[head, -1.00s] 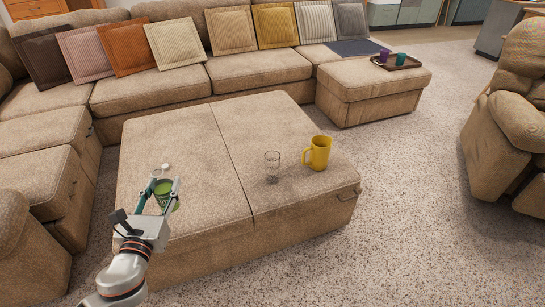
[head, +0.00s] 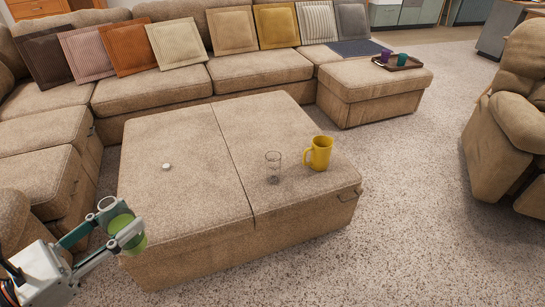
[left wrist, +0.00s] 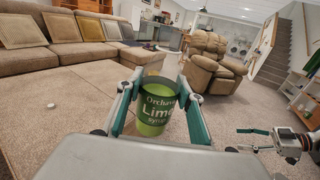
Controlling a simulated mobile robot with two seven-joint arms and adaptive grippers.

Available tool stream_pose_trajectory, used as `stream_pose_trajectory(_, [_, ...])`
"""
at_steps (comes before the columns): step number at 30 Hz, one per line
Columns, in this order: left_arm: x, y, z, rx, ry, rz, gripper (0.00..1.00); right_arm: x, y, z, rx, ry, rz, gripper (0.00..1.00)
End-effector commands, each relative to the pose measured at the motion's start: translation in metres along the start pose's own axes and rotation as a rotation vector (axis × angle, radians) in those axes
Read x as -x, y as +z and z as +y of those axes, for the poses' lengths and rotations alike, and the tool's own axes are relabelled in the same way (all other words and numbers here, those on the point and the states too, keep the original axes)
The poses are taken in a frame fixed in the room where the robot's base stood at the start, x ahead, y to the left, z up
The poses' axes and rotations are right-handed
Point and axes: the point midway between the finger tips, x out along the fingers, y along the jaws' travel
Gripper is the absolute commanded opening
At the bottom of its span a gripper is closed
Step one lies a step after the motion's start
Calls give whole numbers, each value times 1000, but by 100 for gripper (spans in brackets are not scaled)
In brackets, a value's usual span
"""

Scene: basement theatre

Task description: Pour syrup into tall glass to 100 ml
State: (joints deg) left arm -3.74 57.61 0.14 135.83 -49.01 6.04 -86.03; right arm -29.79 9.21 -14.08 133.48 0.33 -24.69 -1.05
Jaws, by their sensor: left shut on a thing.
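My left gripper (head: 108,238) is shut on a green bottle of lime syrup (head: 122,223) and holds it off the front left corner of the ottoman. The bottle looks about upright, with its mouth open at the top. The left wrist view shows the labelled bottle (left wrist: 157,108) between the fingers. A clear tall glass (head: 273,168) stands upright on the right half of the ottoman and looks empty. In the left wrist view my right gripper (left wrist: 247,140) shows at the right edge, its fingers apart with nothing visible between them.
A yellow jug (head: 319,153) stands just right of the glass. A small white cap (head: 166,166) lies on the left half of the ottoman (head: 190,205). The sofa (head: 255,72) wraps behind and left. A tray (head: 405,63) with cups is at the back right. Carpet lies clear in front.

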Motion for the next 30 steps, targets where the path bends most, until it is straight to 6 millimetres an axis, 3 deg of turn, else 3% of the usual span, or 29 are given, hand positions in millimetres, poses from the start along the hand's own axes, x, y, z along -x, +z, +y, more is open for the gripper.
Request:
stream_pose_trajectory(13, [49,38,-39,0,-210,0,9,0,0,0,0,0,0,56])
stream_pose_trajectory(21, [53,52,-43,-3,-237,-7,9,0,0,0,0,0,0,56])
stream_pose_trajectory(30, [54,52,-44,0,-239,-9,9,0,0,0,0,0,0,56])
